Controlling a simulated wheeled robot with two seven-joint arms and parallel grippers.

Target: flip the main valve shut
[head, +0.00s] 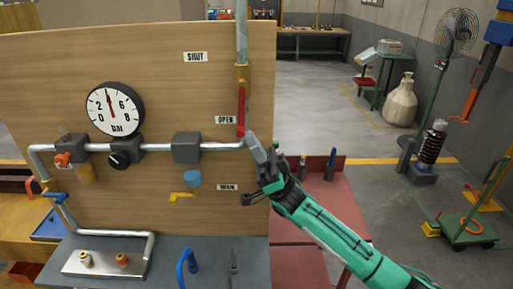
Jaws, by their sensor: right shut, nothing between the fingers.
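The red lever (241,108) of the main valve hangs straight down from a brass valve body (242,78) on the vertical pipe near the board's right edge. Its lower end is beside the OPEN label (226,119). The SHUT label (195,57) is higher, to the left of the valve body. My right gripper (251,139) is shut and empty. Its tips are just below and right of the lever's lower end; I cannot tell whether they touch it. My left gripper is out of view.
A wooden board (60,75) carries a pressure gauge (115,109), a horizontal pipe (215,146), a black knob (119,160) and a small yellow lever (182,196) near the DRAIN label (227,187). A grey bench (210,260) lies below. The floor to the right is partly open.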

